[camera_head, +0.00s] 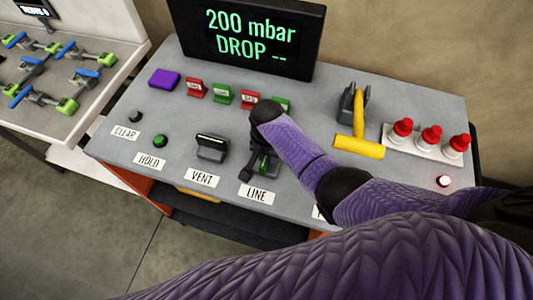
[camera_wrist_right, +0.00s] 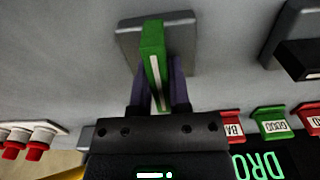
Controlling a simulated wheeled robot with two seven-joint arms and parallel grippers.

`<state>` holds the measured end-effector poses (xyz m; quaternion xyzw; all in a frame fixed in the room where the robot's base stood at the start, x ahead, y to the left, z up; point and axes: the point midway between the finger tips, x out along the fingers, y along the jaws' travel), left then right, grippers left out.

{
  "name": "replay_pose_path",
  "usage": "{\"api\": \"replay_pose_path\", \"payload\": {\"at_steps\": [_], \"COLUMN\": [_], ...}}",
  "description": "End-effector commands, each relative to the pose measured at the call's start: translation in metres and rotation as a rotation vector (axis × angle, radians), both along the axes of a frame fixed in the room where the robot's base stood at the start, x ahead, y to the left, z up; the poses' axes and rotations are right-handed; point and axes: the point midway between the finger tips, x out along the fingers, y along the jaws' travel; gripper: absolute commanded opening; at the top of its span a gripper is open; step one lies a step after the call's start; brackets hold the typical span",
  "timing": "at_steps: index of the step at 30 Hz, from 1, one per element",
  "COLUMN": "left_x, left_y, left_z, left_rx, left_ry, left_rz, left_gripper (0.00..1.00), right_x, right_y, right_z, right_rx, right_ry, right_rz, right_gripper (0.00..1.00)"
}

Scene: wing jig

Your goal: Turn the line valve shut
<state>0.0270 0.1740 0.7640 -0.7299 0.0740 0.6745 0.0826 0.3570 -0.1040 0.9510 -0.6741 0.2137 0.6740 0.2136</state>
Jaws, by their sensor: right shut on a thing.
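The line valve stands on the grey panel behind the LINE label (camera_head: 257,195). Its green handle (camera_wrist_right: 152,50), with a pale stripe, rises from a grey base (camera_wrist_right: 183,45) in the right wrist view. My right gripper (camera_wrist_right: 158,98) has its fingers on both sides of the handle and is shut on it. In the head view my purple right arm and the gripper (camera_head: 261,163) hide most of the valve; only a bit of green shows between the fingers. The display (camera_head: 252,38) reads "200 mbar DROP --". My left gripper is not in view.
The vent valve (camera_head: 211,147) with a black handle stands left of the line valve. Red and green tags (camera_head: 222,94) and a purple block (camera_head: 164,79) lie behind. A yellow T-handle (camera_head: 358,146) and red-capped parts (camera_head: 430,136) are at the right. Black (camera_head: 136,116) and green (camera_head: 160,140) buttons sit left.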

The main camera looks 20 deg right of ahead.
Motion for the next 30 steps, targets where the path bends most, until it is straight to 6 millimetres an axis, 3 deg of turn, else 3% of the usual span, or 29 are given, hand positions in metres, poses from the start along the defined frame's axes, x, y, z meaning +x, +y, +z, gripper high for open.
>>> {"api": "replay_pose_path", "payload": {"at_steps": [8,30], "left_x": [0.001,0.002], "left_y": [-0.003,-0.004], "left_z": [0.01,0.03], "left_rx": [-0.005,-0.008], "left_ry": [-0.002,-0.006], "left_rz": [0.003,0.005], "left_gripper": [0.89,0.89], "right_x": [0.0,0.0], "right_y": [0.001,0.001], "right_z": [0.002,0.0], "right_rx": [0.001,0.001], "right_ry": [0.002,0.001], "right_rz": [-0.143,-0.837], "right_gripper": [0.0,0.0]}}
